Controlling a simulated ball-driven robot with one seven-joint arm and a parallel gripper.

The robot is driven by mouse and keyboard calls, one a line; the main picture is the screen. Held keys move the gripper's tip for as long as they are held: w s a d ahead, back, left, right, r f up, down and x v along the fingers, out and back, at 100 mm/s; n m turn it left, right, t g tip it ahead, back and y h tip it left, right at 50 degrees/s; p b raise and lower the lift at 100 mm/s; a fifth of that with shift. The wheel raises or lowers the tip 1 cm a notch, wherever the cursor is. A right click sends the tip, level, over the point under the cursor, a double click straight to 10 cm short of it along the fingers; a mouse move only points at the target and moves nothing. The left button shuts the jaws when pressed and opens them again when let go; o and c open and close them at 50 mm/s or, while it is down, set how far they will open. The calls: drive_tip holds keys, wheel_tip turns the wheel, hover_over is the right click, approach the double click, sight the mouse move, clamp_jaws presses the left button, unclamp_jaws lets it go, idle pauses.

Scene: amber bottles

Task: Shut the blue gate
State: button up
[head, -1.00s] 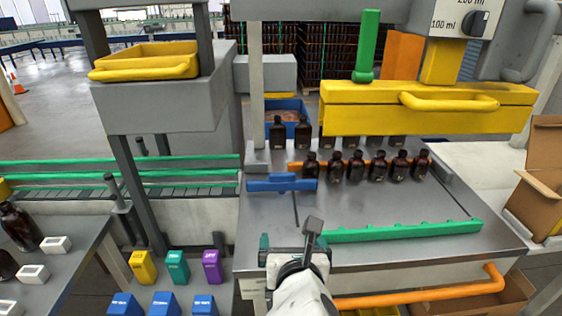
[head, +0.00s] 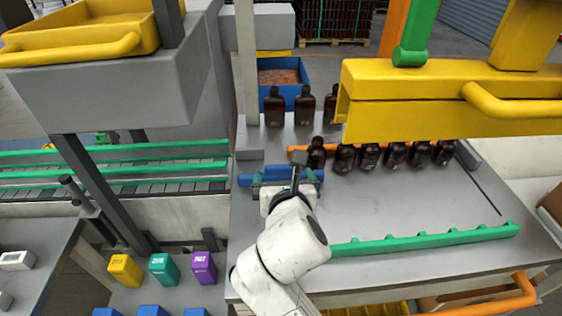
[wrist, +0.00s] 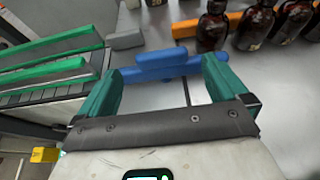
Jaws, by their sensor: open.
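The blue gate (head: 308,175) is a low blue bar with a raised handle, on the grey table at the left end of the bottle rows. In the head view my arm and gripper hide part of it. In the wrist view the blue gate (wrist: 163,66) lies just ahead of and between my green fingertips. My gripper (head: 284,178) is open and empty, close to the gate. It also shows in the wrist view (wrist: 160,80). I cannot tell whether the fingers touch the gate.
Several amber bottles (head: 370,156) stand behind and right of the gate. A green notched bar (head: 425,241) lies across the table front. A yellow beam (head: 410,105) overhangs the bottles. A green-railed conveyor (head: 120,165) is at left. The middle of the tabletop is clear.

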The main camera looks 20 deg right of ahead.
sight(281, 167)
drive_tip(key=x, duration=0.7)
drive_tip(key=shift+w+d+f, duration=0.1)
drive_tip(key=shift+w, duration=0.15)
drive_tip(key=c, duration=1.2)
